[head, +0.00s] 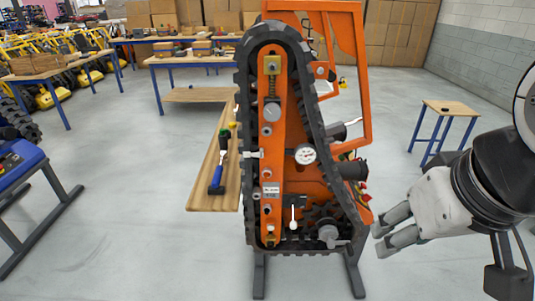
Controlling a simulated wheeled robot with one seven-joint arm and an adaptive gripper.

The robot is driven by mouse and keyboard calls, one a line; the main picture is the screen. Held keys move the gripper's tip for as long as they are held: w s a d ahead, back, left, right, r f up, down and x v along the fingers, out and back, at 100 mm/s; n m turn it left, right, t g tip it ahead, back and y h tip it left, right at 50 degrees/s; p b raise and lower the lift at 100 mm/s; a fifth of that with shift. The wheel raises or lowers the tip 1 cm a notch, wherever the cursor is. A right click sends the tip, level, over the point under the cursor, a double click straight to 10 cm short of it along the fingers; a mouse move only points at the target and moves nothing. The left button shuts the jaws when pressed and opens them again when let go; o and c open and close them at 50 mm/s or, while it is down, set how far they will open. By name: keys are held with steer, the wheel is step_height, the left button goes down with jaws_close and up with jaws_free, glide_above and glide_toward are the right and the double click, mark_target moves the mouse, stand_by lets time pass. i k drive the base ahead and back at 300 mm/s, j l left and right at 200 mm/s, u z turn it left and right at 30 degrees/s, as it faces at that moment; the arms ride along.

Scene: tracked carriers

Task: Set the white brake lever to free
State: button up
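A small white lever (292,218) stands upright on a dark plate low on the side of the orange tracked carrier (272,150). It looks like the white brake lever; its markings are too small to read. My gripper (381,240) is at the right, beside the carrier's lower right end. Its two grey fingers point left, with a gap between them and nothing held. It is apart from the lever, with the track's lower right part between them.
A black rubber track (246,150) rings the carrier, which stands on dark legs. A wooden bench (207,185) with a blue-handled tool (217,178) is behind left. A blue stand (20,175) is far left. A small table (448,108) is at right.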

mark_target(293, 225)
steer(key=i+j, duration=0.1)
steer(key=j, duration=0.2)
steer(key=i+l, duration=0.2)
steer(key=i+l+u, duration=0.25)
steer(key=l+u, duration=0.2)
steer(key=l, duration=1.25)
steer(key=l+u, duration=0.45)
steer(key=l, duration=1.2)
